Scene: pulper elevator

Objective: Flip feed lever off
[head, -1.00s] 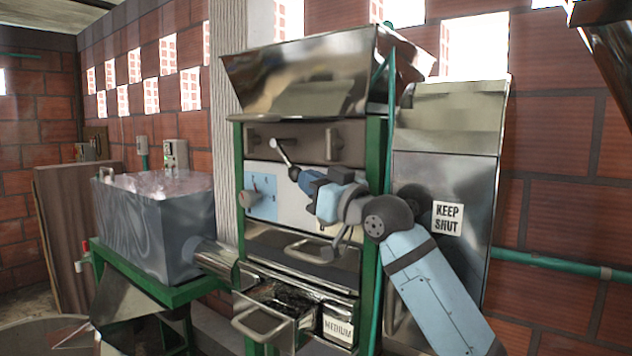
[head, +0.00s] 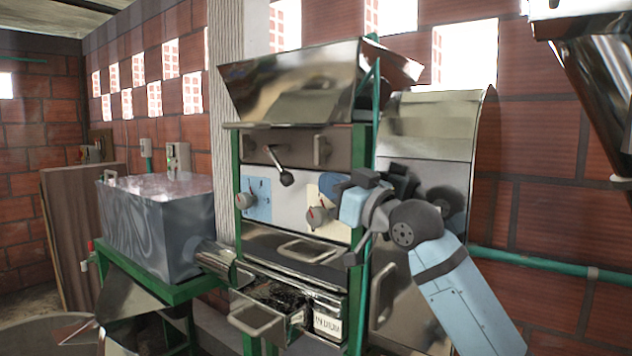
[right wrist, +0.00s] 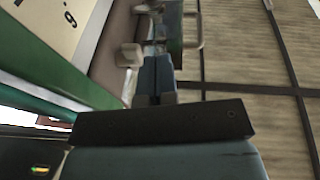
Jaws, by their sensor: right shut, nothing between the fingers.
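The lever (head: 277,163) is on the upper front of the green-framed machine. It has a pale metal shaft and a dark round knob (head: 286,179), and it slants down to the right. My right gripper (head: 345,182) is to the right of the lever, clear of the knob, in front of the panel's right edge near the green post. Its fingers are together and empty; they also show in the right wrist view (right wrist: 154,75). The lever's mount is too small to make out exactly. My left gripper is not in view.
Two dials, a left one (head: 245,201) and a right one (head: 316,217), are on the panel below the lever. An open drawer (head: 262,315) juts out at the bottom. A grey tank (head: 155,230) stands left. A green pipe (head: 540,262) runs along the brick wall.

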